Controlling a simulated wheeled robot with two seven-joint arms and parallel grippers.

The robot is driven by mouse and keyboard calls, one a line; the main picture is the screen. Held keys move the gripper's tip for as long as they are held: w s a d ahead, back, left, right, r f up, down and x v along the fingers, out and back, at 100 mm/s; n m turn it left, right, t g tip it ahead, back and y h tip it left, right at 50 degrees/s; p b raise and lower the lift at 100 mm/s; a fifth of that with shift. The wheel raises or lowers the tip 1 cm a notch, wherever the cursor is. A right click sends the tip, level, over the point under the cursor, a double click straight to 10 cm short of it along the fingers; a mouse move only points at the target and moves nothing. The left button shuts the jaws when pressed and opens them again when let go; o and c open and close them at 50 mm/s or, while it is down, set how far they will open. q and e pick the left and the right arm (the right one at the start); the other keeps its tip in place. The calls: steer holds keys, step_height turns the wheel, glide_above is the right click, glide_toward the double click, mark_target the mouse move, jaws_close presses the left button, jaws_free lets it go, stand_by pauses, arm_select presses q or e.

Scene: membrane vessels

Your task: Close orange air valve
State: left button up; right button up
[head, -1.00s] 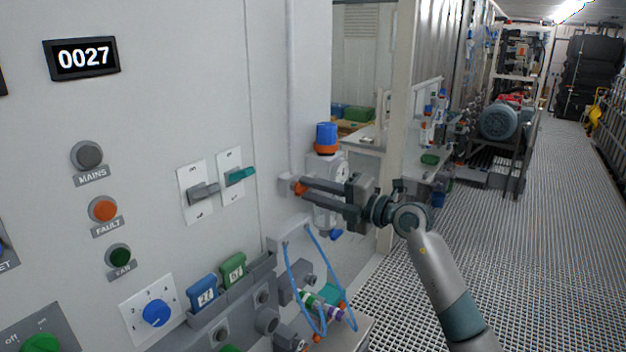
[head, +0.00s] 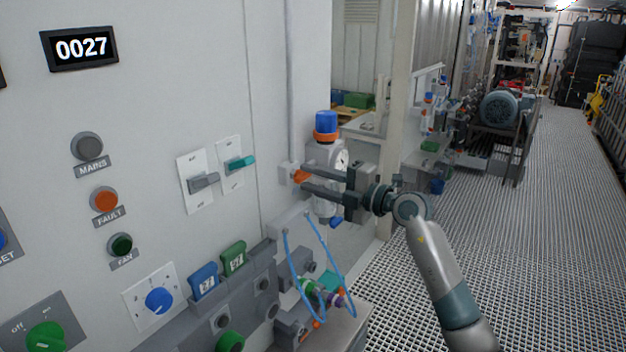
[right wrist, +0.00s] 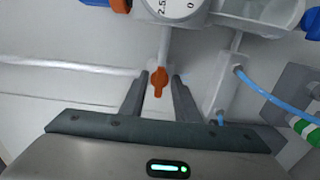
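The orange air valve handle (head: 301,176) sits on a pale pipe beside the regulator with the blue knob (head: 326,122). In the right wrist view the orange handle (right wrist: 159,82) lies between my right gripper's two fingers, pointing along them, with a visible gap on each side. My right gripper (head: 304,179) reaches in from the right with its fingers apart, one above and one below the handle. In the right wrist view the gripper (right wrist: 160,85) is open around the handle. My left gripper is not in view.
A gauge (right wrist: 175,8) is close above the fingers in the right wrist view. Blue tubing (head: 292,270) loops below the arm. Switches (head: 204,181) and a blue rotary knob (head: 158,300) are on the wall panel to the left. The grated floor (head: 540,220) is clear at right.

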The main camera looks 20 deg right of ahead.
steer(key=shift+s+d+f+b, duration=0.1)
steer(key=shift+s+d+b, duration=0.25)
steer(key=b+v, duration=0.7)
steer(key=v, duration=0.9)
steer(key=shift+s, duration=0.2)
steer(key=shift+d, duration=0.15)
